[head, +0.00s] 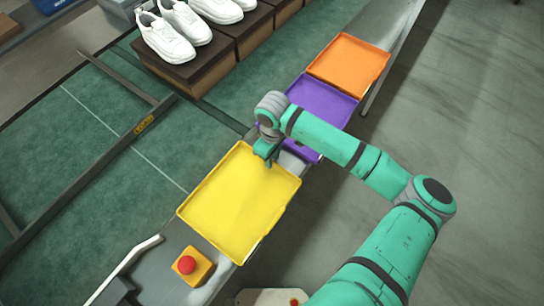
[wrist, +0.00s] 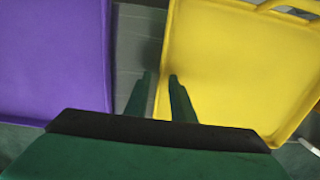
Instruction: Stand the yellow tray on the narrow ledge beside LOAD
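The yellow tray (head: 240,200) lies flat, open side up, along the near side of the line. It fills the right of the wrist view (wrist: 240,65). My gripper (head: 267,152) is at the tray's upper edge in the head view. In the wrist view my gripper (wrist: 161,77) has its two fingers apart, on either side of the tray's left rim, with a gap showing between the left finger and the rim. Contact cannot be told. The LOAD label (head: 144,124) is on a narrow dark bar (head: 95,172) that crosses the green belt.
A purple tray (head: 322,103) lies close beyond my gripper, and an orange tray (head: 348,64) beyond that. White shoes (head: 166,38) stand on brown boxes (head: 205,65) at the back. A red button on a yellow box (head: 190,266) is near the yellow tray. The green belt (head: 75,110) around LOAD is clear.

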